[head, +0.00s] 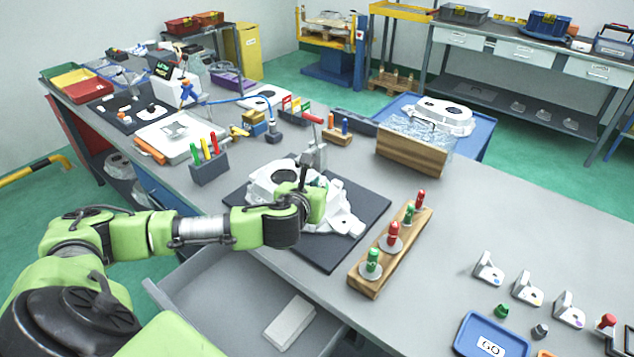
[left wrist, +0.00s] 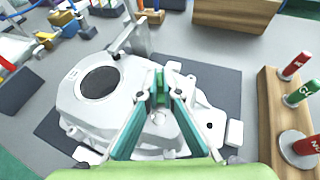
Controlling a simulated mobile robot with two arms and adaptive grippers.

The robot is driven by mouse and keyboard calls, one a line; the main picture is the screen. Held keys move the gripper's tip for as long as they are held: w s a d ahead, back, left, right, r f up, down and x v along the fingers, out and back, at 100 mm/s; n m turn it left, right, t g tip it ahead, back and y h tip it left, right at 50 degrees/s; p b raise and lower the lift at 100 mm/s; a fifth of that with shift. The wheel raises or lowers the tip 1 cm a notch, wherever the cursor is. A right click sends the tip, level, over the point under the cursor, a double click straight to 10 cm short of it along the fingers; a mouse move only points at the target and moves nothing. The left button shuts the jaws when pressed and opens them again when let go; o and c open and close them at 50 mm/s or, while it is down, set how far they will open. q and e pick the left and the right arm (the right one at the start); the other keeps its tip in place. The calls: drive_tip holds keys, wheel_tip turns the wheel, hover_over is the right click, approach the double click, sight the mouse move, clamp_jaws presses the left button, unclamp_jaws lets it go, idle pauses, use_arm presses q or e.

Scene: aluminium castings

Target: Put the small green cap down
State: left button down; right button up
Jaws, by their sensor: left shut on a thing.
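My left gripper (head: 305,180) is over the aluminium casting (head: 340,222) on the dark mat. In the left wrist view my left gripper (left wrist: 162,88) is shut on a small green piece, taken as the small green cap (left wrist: 160,82), and its fingers hide most of it. The casting (left wrist: 90,118) lies below the fingertips; I cannot tell whether the cap touches it. Another small green cap (head: 501,311) stands on the table at the lower right. My right gripper is not in view.
A wooden rack (head: 366,280) with red and green plug gauges stands right of the mat (head: 372,204). A toggle clamp with a red handle (head: 313,120) rises behind the casting. A blue tray (head: 470,337) and several white brackets (head: 488,268) are at the lower right. The table's right middle is clear.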

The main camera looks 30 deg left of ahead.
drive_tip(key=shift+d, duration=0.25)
use_arm(q)
drive_tip(key=shift+f, duration=0.3)
drive_tip(key=c, duration=2.2)
unclamp_jaws()
drive_tip(key=shift+c, duration=0.2)
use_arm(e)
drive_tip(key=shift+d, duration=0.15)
use_arm(q)
drive_tip(key=shift+r, duration=0.25)
drive_tip(key=shift+s+r, duration=0.2)
drive_tip(key=v, duration=1.1)
drive_tip(key=shift+s+b, duration=0.25)
drive_tip(key=shift+b, duration=0.2)
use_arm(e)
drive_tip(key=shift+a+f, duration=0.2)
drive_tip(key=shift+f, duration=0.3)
